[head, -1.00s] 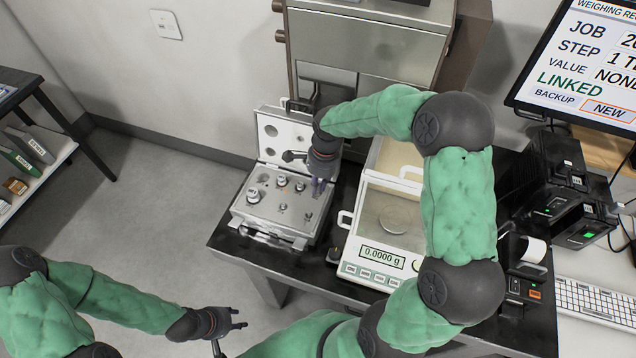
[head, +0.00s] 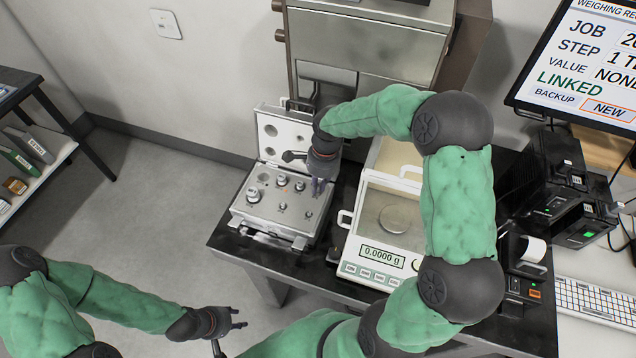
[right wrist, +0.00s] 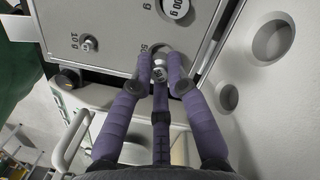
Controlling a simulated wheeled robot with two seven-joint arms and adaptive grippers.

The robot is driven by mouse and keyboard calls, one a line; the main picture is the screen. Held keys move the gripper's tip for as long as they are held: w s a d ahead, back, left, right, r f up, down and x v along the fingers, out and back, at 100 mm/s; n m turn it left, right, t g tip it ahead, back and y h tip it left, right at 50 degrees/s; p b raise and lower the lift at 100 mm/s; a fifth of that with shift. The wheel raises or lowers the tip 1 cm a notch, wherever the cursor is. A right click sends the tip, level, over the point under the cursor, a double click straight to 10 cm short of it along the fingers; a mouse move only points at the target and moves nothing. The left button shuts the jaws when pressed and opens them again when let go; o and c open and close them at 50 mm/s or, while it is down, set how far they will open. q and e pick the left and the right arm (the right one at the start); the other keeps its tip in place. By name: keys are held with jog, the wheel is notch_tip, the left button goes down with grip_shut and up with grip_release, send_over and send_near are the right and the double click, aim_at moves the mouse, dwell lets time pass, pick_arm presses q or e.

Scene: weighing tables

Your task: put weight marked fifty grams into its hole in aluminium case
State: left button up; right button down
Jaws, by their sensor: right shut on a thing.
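The open aluminium case (head: 262,226) stands on the dark table, with several metal weights in its panel. My right gripper (head: 318,187) is over the right back part of the case, fingers pointing down. In the right wrist view its fingers (right wrist: 161,78) are shut on a small metal weight (right wrist: 160,73). The mark on its top is too small to read surely. The weight is at a round hole beside a partly hidden "50" label; the fingers hide whether it is in the hole. My left gripper (head: 238,318) is open and empty, away from the case at bottom left.
The case's lid (head: 285,135) stands raised behind the panel. A balance (head: 375,257) reading 0.0000 g stands right of the case, its pan (head: 398,219) empty. A 10 g weight (right wrist: 90,44) and a larger weight (right wrist: 176,8) sit near the held one.

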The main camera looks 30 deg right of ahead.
jog(key=shift+f+b, duration=0.35)
jog(key=shift+f, duration=0.25)
jog(key=c, duration=1.1)
grip_release()
jog(key=shift+c, duration=0.2)
notch_tip(320, 180, up, 12)
jog(key=d, duration=0.1)
jog(key=shift+d, duration=0.25)
jog(key=shift+s, duration=0.1)
